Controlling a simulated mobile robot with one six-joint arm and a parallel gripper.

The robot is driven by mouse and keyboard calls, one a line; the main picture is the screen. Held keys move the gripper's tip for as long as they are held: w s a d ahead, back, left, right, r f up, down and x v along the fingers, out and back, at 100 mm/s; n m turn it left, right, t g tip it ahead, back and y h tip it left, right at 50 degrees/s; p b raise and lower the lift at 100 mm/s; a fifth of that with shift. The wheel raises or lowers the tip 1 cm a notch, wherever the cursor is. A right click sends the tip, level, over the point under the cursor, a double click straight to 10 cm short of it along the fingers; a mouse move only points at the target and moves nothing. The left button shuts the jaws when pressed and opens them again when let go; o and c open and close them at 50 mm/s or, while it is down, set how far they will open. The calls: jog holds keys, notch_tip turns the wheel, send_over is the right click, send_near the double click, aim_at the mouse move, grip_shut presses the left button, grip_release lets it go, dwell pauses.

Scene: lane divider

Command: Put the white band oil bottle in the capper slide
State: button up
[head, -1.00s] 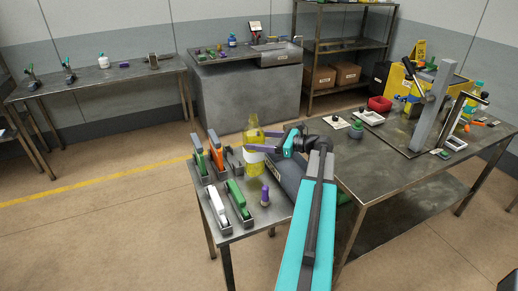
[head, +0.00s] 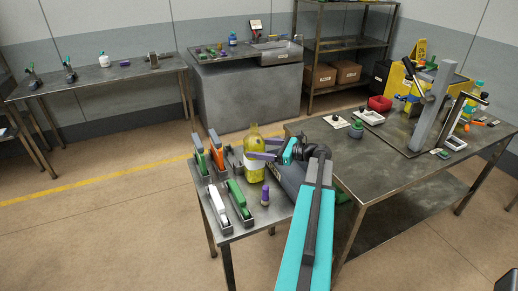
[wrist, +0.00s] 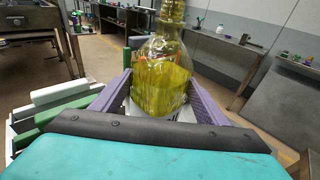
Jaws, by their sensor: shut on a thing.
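The white band oil bottle (head: 252,147) is clear with yellow oil and a white band low on its body. It stands upright at the right part of the small left table. My gripper (head: 262,165) is shut on it, with one purple finger on either side. In the wrist view the bottle (wrist: 162,78) sits between the purple fingers (wrist: 160,100), its top cut off by the frame. I cannot tell whether its base touches the table. The capper (head: 434,105), a tall grey column with a lever, stands on the right table; I cannot make out its slide clearly.
A small purple-topped bottle (head: 265,195) stands in front.

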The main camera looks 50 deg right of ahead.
jog(key=o, duration=2.1)
jog(key=b+v, duration=0.4)
jog(key=v, duration=0.8)
jog(key=shift+s, duration=0.1)
jog(key=shift+c, duration=0.3)
